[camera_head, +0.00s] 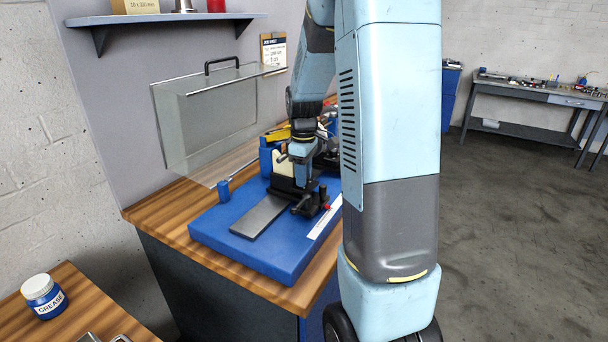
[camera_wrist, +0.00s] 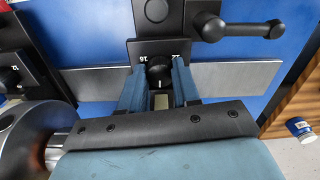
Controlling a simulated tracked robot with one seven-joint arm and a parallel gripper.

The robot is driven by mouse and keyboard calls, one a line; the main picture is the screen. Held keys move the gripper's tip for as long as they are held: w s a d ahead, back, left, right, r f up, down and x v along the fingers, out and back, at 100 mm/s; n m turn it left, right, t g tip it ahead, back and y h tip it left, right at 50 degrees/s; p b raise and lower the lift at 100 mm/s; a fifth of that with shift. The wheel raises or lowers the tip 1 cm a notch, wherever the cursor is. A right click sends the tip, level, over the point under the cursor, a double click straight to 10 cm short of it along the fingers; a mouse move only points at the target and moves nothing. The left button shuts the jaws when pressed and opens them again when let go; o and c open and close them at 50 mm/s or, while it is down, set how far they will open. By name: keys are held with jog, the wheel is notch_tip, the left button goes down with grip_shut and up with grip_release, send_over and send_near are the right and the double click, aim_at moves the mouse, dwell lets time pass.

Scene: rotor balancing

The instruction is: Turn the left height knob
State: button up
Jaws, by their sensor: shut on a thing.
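In the wrist view a black height knob (camera_wrist: 160,72) with a pale index mark sits on a dark plate bearing white numbers, 16 and 22 among them. The blue fingers of my gripper (camera_wrist: 160,88) stand on either side of the knob and are shut on it. Whether this is the left knob of the pair I cannot tell for sure. A second numbered plate (camera_wrist: 12,75) is partly in view at the left edge. In the head view my gripper (camera_head: 302,158) is down at the black stand (camera_head: 283,186) on the blue machine base (camera_head: 262,255); the knob is hidden there.
A black lever with a rounded end (camera_wrist: 240,27) sticks out close to the fingers. A grey metal bar (camera_wrist: 235,75) runs past the plate. A clear guard (camera_head: 210,115) stands raised behind the machine. A grease jar (camera_head: 44,297) stands on the wooden bench at left.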

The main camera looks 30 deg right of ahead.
jog(key=shift+m, duration=2.7)
jog(key=shift+w, duration=0.1)
jog(key=o, duration=1.1)
jog(key=shift+c, duration=0.2)
jog(key=shift+r, duration=0.1)
notch_tip(320, 180, up, 14)
jog(key=shift+f, duration=0.25)
